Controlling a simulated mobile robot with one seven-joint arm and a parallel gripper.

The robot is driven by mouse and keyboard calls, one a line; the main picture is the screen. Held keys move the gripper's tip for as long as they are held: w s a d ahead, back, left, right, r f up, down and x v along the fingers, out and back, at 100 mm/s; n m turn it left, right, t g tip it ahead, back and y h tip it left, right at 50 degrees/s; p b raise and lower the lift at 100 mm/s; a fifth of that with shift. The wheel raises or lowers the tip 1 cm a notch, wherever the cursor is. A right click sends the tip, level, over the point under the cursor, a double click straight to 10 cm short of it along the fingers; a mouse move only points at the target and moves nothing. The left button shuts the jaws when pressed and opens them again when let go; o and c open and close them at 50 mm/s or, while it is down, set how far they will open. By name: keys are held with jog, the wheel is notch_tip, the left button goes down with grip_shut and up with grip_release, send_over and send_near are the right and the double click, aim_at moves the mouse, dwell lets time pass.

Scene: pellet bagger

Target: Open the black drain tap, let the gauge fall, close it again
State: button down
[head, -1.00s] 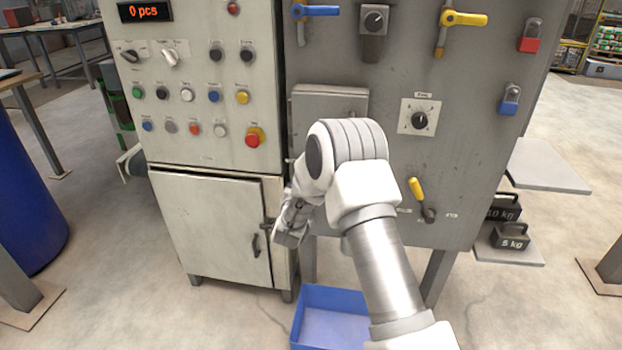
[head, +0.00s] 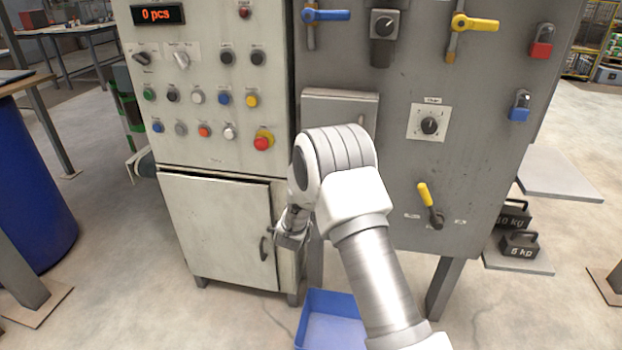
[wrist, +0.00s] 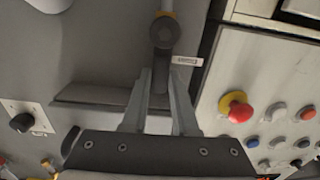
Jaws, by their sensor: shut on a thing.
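The fingers are shut on the lever. A small white label (wrist: 187,61) is beside the tap. In the head view my gripper (head: 292,236) is low beside the white cabinet's right edge, and my arm hides the tap. I cannot make out a gauge in either view.
A blue bin (head: 330,321) stands on the floor below. The white control cabinet (head: 218,229) with a red stop button (head: 263,142) is to the left. The grey panel (head: 470,110) carries a blue lever (head: 327,15) and yellow levers (head: 475,23). Weights (head: 519,244) sit at right.

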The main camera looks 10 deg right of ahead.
jog(key=c, duration=0.7)
grip_release()
jog(key=p+v, duration=0.3)
jog(key=v, duration=1.4)
jog(key=shift+s+a, duration=0.1)
jog(key=shift+s, duration=0.1)
jog(key=shift+w+r, duration=0.1)
jog(key=shift+r, duration=0.05)
